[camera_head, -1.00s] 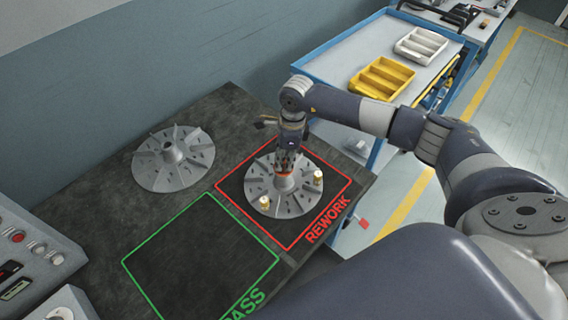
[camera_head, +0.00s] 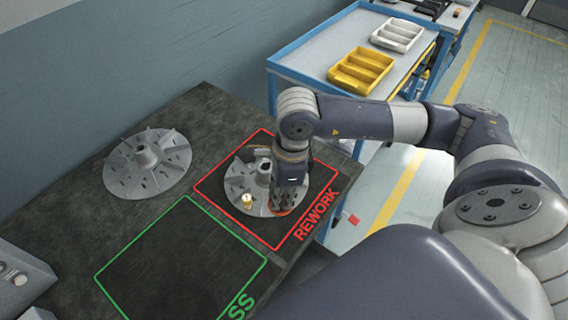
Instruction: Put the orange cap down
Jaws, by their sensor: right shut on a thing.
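My right gripper (camera_head: 285,204) points down over the red-outlined REWORK square (camera_head: 211,188). It is shut on the orange cap (camera_head: 279,212), of which only a thin orange edge shows at the fingertips. The gripper is at the front right side of a grey finned impeller (camera_head: 240,180) that lies inside the square, and it covers part of that impeller. I cannot tell whether the cap touches the impeller or the bench. A brass fitting (camera_head: 247,201) stands on the impeller's front left. My left gripper is not in view.
A second grey impeller (camera_head: 147,163) lies on the dark bench to the left. The green-outlined PASS square (camera_head: 180,262) is empty. A blue cart (camera_head: 312,62) carries a yellow tray (camera_head: 361,71) and a white tray (camera_head: 397,35). A grey control box (camera_head: 18,281) stands at lower left.

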